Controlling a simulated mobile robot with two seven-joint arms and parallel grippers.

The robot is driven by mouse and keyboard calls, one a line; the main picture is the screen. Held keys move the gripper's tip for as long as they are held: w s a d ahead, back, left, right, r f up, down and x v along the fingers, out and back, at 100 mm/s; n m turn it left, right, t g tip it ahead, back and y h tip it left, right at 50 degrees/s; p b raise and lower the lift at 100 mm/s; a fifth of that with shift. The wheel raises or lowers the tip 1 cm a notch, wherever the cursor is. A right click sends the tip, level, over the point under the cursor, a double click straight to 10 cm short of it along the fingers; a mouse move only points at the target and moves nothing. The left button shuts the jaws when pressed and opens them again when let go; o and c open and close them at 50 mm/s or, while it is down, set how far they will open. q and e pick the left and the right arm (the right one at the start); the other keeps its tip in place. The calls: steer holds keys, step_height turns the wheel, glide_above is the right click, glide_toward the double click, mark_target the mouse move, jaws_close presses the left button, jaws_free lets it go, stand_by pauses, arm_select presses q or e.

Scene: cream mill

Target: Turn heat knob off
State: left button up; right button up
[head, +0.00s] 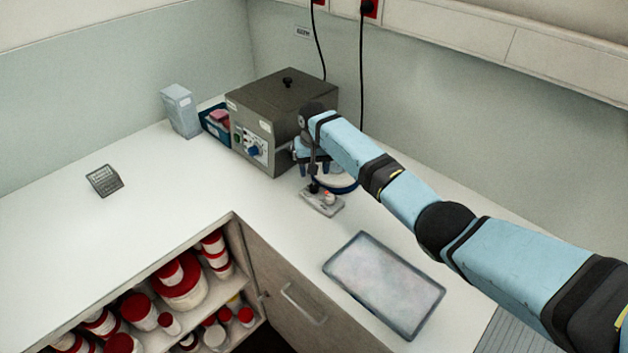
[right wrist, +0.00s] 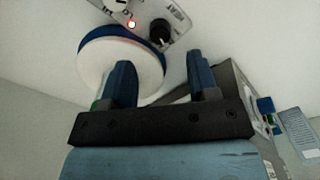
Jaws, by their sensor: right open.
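A small hot plate stands on the white counter in the head view, with a pale control panel (head: 322,202) at its front. Its round white plate with a blue rim (right wrist: 118,62) shows large in the right wrist view. On the panel are a black knob (right wrist: 160,36) and a lit red light (right wrist: 131,24). My right gripper (head: 313,169) is above the hot plate, pointing down. My left gripper is not in view.
A grey box oven (head: 265,125) with a blue knob stands behind and left of the hot plate. A framed tray (head: 385,285) lies in front. The left counter is mostly clear.

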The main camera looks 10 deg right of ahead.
mark_target(314, 186)
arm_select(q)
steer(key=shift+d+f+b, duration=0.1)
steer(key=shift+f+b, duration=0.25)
arm_select(e)
step_height(314, 186, up, 8)
steer(key=shift+f, duration=0.25)
steer(key=shift+d, duration=0.1)
